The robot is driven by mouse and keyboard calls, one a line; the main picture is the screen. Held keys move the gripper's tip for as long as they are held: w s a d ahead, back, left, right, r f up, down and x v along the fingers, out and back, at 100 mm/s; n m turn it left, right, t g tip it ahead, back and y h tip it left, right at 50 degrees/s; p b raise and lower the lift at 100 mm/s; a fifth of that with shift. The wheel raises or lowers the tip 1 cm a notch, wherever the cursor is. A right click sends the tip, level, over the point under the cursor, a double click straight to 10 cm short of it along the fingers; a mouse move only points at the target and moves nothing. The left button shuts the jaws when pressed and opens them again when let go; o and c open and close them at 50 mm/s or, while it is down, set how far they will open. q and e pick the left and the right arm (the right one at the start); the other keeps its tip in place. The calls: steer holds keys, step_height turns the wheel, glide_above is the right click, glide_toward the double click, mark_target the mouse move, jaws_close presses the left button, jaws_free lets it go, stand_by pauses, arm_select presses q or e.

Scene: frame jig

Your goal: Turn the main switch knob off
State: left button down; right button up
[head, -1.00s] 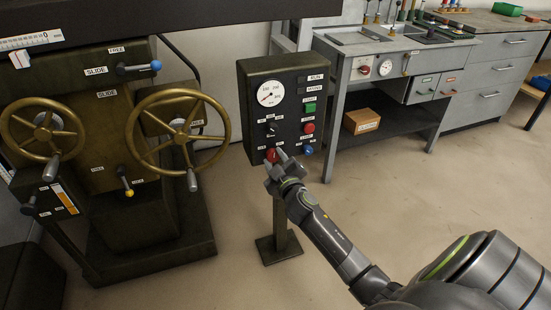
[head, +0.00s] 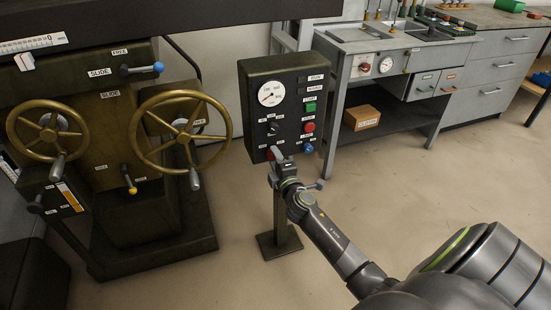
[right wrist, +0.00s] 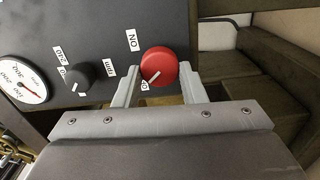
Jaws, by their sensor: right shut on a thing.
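The main switch knob is the red knob (right wrist: 158,64) at the lower left of the dark control box (head: 257,125). In the right wrist view its white line points down-left toward a partly hidden label that begins with "O"; the ON label (right wrist: 132,40) is up-left of it. My right gripper (right wrist: 157,76) is shut on the knob, with one finger on each side. In the head view the right gripper (head: 274,157) is at the box's lower left and mostly hides the knob. My left gripper is not in view.
A small black knob (right wrist: 82,74) and a dial gauge (right wrist: 22,80) are beside the red knob. The box also bears a green button (head: 310,107), another red button (head: 309,127) and a blue one (head: 308,148). A machine with brass handwheels (head: 180,128) stands left.

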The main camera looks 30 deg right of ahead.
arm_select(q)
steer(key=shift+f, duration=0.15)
arm_select(e)
steer(key=shift+n, duration=0.3)
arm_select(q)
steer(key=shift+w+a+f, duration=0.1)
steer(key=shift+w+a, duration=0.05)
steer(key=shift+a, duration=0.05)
arm_select(e)
steer(key=shift+f, duration=0.1)
steer(key=o, duration=1)
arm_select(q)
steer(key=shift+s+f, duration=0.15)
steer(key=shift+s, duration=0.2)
arm_select(e)
steer(key=v, duration=1.7)
steer(key=shift+s, duration=0.2)
